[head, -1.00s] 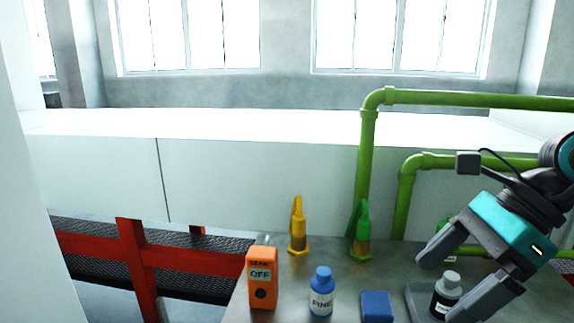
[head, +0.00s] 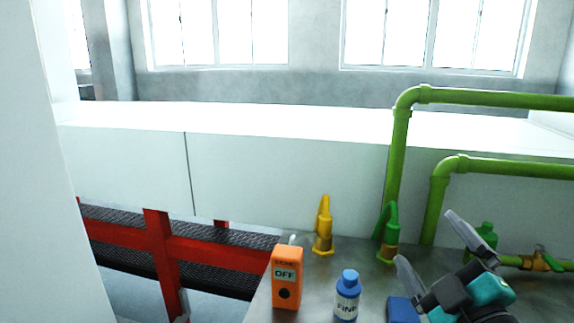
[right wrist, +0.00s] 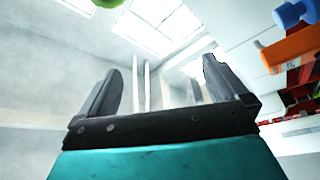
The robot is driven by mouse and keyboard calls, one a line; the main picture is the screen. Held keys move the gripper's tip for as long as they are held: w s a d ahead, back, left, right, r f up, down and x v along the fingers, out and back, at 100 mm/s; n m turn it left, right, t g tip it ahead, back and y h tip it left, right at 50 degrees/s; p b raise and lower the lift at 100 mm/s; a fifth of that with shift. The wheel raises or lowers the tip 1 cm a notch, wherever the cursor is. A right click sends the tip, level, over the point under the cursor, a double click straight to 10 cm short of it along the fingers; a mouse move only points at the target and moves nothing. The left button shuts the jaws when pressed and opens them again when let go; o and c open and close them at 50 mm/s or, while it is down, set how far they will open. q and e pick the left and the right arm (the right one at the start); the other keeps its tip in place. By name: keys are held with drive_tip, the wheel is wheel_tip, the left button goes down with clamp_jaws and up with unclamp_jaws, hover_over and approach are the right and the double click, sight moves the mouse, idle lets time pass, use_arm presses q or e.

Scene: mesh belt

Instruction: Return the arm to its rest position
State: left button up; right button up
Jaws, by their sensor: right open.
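My right gripper (head: 432,238) is at the lower right of the head view, above the grey table (head: 262,308), with its fingers pointing up and to the left. Its two fingers are well apart with nothing between them. The right wrist view also shows the gripper (right wrist: 164,74) open and empty, with walls and bright windows beyond it. My left gripper is not in view.
A blue block (head: 401,311) is close to my right gripper. Green pipes (head: 403,150) rise behind. A red-railed mesh belt (head: 160,250) lies left.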

wheel_tip(320, 180, down, 10)
drive_tip(key=s+d+f+m+g+h, duration=0.1)
drive_tip(key=s+d+m+g+h, duration=0.1)
drive_tip(key=s+m+g+h, duration=0.25)
drive_tip(key=s+a+f+m+g+y, duration=0.25)
drive_tip(key=s+f+m+g, duration=0.45)
drive_tip(key=s+f+g, duration=0.8)
drive_tip(key=w+a+f+n+t+y, duration=0.1)
drive_tip(key=w+a+f+t, duration=0.2)
drive_tip(key=f+t, duration=0.7)
drive_tip(key=shift+w+b, duration=0.3)
drive_tip(key=shift+w, duration=0.9)
